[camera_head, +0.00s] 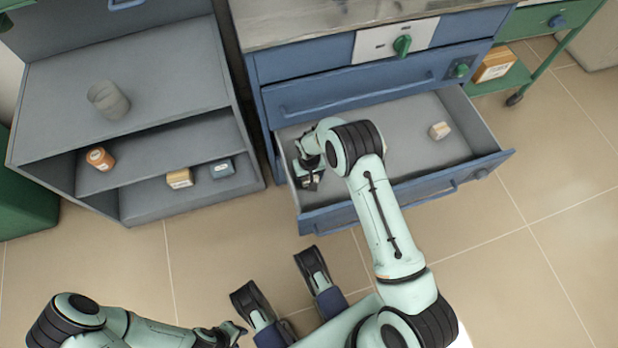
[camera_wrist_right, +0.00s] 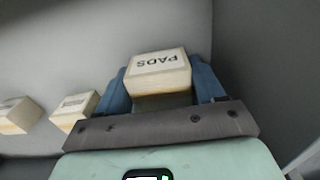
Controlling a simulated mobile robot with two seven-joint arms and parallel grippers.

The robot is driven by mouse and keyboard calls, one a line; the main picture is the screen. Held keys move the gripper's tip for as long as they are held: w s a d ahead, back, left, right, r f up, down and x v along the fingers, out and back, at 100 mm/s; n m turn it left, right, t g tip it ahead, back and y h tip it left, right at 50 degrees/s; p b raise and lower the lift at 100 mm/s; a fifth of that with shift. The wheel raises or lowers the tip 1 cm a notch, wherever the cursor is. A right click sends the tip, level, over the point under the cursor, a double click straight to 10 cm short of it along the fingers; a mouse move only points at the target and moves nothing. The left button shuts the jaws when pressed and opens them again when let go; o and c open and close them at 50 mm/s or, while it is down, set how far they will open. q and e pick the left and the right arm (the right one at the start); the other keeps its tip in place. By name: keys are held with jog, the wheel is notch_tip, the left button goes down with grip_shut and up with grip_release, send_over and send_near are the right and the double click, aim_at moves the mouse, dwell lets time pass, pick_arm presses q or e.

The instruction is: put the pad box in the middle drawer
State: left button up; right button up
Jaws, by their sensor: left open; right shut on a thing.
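The pad box (camera_wrist_right: 158,75) is a cream box lettered PADS, held between the blue fingers of my right gripper (camera_wrist_right: 160,88) in the right wrist view. In the head view, my right gripper (camera_head: 308,172) is down at the left end of the open blue drawer (camera_head: 405,115); the arm hides much of that end. I cannot tell whether the box touches the drawer floor. My left gripper (camera_head: 282,284) is open and empty, in front of the drawer, with its fingers apart.
A small box (camera_head: 440,131) lies at the drawer's right end. The right wrist view shows two boxes (camera_wrist_right: 75,108) left of the pad box. A shut drawer (camera_head: 365,82) is above. A grey shelf unit (camera_head: 60,75) at left holds a cup (camera_head: 108,100) and small items.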

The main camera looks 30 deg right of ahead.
pick_arm(q)
jog(key=shift+s+f, duration=0.15)
jog(key=shift+s, duration=0.25)
pick_arm(e)
jog(key=shift+f, duration=0.65)
jog(key=shift+f, duration=0.1)
jog(key=o, duration=1)
jog(key=shift+o, duration=0.2)
notch_tip(320, 180, up, 12)
jog(key=p, duration=0.3)
pick_arm(q)
jog(key=w+r+t, duration=0.2)
jog(key=w+r, duration=0.1)
jog(key=w, duration=0.3)
jog(key=shift+w+d+r, duration=0.35)
jog(key=shift+w+r, duration=0.05)
